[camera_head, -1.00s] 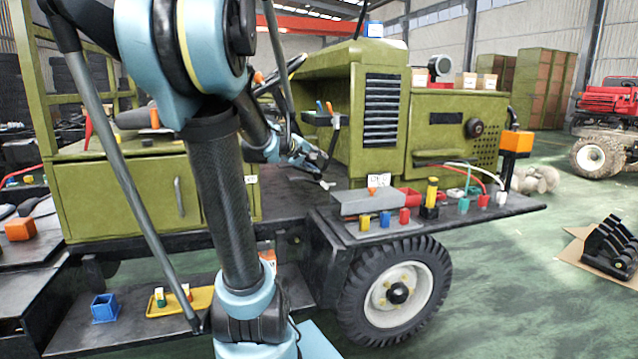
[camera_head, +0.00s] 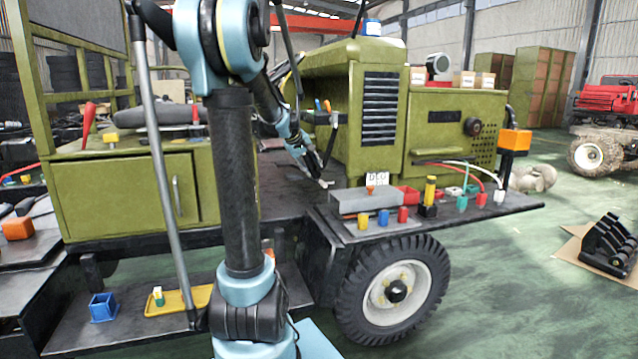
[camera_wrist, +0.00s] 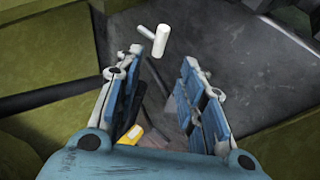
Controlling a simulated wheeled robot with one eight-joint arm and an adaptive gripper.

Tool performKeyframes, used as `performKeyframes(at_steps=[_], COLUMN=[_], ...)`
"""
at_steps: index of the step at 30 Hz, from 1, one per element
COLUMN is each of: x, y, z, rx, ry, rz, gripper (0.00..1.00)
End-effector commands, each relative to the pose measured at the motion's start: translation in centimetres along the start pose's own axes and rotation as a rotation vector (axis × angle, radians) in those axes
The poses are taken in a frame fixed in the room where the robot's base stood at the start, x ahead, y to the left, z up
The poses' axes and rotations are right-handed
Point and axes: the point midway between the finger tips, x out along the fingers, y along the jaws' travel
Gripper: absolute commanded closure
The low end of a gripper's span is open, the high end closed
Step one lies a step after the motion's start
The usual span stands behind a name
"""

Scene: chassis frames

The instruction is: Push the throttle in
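A white T-shaped handle (camera_wrist: 158,41), perhaps the throttle, shows in the wrist view just beyond my fingertips. It stands over a dark grey surface, apart from both fingers. In the head view a small pale piece (camera_head: 326,184) lies just below my gripper (camera_head: 314,168), and may be the same handle. My gripper is open in the wrist view (camera_wrist: 161,66), with a wide gap between its blue-padded fingers and nothing held. I cannot tell the handle's depth from the fingertips. No other part is clearly marked as a throttle.
The green vehicle's hood (camera_head: 378,100) stands right of my gripper, and a green cabinet (camera_head: 110,198) is at left. A yellow item (camera_wrist: 131,134) shows below the fingers in the wrist view. A shelf edge (camera_head: 480,215) holds several colored plugs and a grey box (camera_head: 363,200).

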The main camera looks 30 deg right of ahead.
Motion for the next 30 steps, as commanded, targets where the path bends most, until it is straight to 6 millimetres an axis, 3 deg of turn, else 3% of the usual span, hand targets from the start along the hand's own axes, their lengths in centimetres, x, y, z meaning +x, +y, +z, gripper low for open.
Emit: performKeyframes(at_steps=[18, 30], x=[8.7, 10.4], y=[0.0, 0.0], z=[0.0, 0.0], rx=[0.000, 0.000], ry=[0.000, 0.001], rz=[0.001, 0.000], gripper=[0.64, 0.64])
